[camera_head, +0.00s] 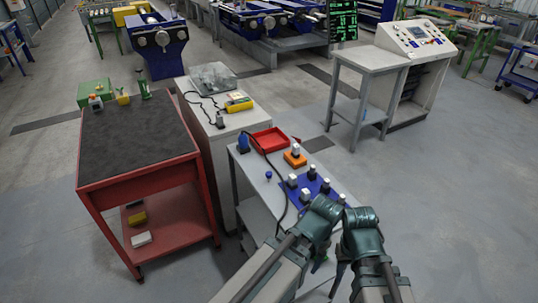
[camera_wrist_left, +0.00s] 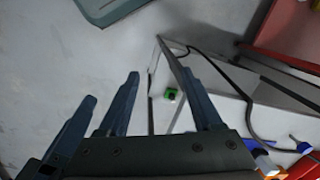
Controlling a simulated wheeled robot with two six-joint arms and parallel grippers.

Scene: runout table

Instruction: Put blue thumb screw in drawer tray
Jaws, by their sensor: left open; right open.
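A small blue knob, which looks like the blue thumb screw (camera_head: 268,175), sits alone on the left part of the pale table (camera_head: 254,177). A shallow red open tray (camera_head: 269,141) stands at that table's far end; I take it for the drawer tray. My right gripper (camera_head: 340,276) is at the near end of the table, open, well away from the knob.
A blue mat (camera_head: 311,186) with several white-topped pieces lies between my arms and the tray. An orange block (camera_head: 294,159) with a white-topped piece stands by the tray. A dark cable runs along the table's left side.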

